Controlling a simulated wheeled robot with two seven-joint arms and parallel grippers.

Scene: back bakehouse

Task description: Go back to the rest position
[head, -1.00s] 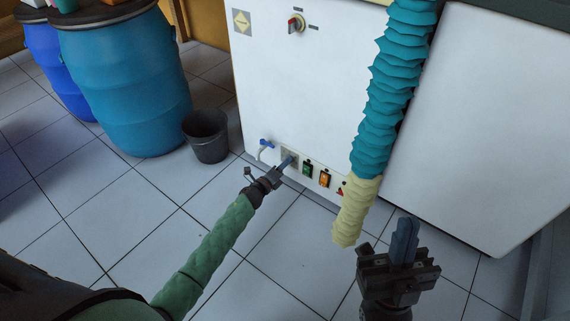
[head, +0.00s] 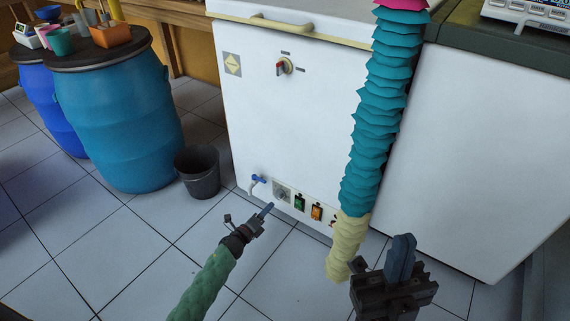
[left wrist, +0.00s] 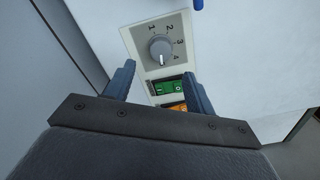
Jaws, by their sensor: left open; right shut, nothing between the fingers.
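My left gripper (head: 266,212) is open and empty, low in front of the white chest cabinet (head: 290,120). In the left wrist view its two fingers (left wrist: 160,88) stand apart, with a numbered grey dial (left wrist: 160,48) and a green switch (left wrist: 168,87) seen beyond and between them. The fingers appear clear of the panel. My right gripper (head: 402,255) is shut and empty at the lower right, pointing up in the picture, just right of the cream end of a hanging teal hose-like thing (head: 375,140).
Blue drums (head: 120,115) and a dark bucket (head: 198,172) stand at the left. A blue-handled tap (head: 258,180), a green switch (head: 299,202) and an orange switch (head: 317,212) sit low on the cabinet. A white panel (head: 475,160) closes the right side. The tiled floor at left front is clear.

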